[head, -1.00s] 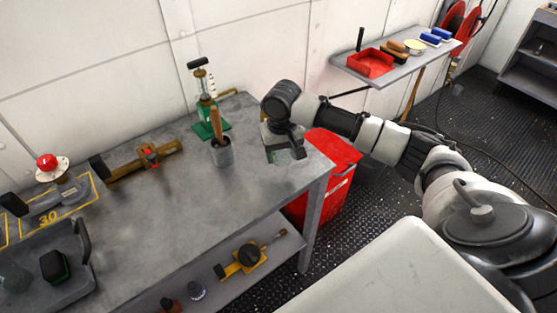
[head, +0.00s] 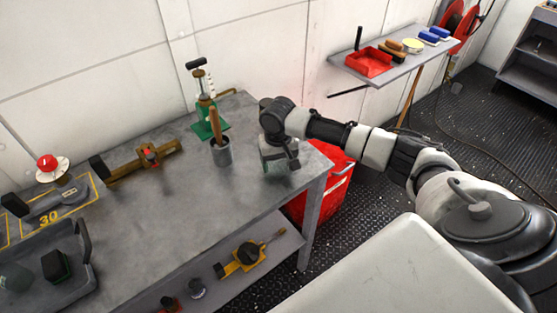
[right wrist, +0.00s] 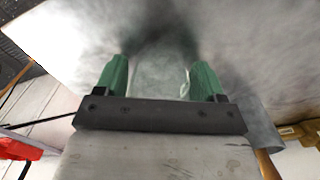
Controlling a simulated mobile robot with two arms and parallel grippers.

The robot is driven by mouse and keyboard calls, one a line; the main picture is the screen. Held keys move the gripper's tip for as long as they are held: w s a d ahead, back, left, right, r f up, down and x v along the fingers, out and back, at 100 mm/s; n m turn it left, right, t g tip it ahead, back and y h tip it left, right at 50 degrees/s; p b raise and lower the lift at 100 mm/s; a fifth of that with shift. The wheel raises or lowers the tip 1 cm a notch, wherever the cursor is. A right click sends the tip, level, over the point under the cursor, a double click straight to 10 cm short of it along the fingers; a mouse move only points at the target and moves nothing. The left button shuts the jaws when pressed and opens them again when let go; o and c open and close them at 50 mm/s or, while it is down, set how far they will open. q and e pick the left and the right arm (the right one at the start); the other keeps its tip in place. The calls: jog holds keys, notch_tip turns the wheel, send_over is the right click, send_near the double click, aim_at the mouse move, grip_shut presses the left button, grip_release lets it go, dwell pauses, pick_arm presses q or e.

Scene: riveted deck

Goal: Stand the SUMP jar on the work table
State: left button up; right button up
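The SUMP jar (head: 275,165) is a pale, see-through, greenish jar at the right end of the grey work table (head: 175,205). Its label cannot be read. My right gripper (head: 280,151) is over it from above, with its fingers at the jar's sides. In the right wrist view the green fingertips (right wrist: 159,80) flank the clear jar (right wrist: 160,75) closely, so the grip looks shut on it. The jar looks upright and at or very near the tabletop; its base contact is hard to see. My left gripper is not in view.
A grey cup with a wooden-handled tool (head: 221,152) and a green-based stand (head: 205,115) are left of the jar. A brown clamp-like tool (head: 140,165) lies farther left. A red bin (head: 330,185) stands beyond the table's right end. The table's middle front is clear.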

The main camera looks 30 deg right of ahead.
jog(key=shift+o, duration=0.7)
jog(key=shift+r, duration=0.25)
notch_tip(320, 180, up, 12)
jog(key=shift+b, duration=0.3)
jog(key=shift+s+f, duration=0.1)
jog(key=shift+f, duration=0.1)
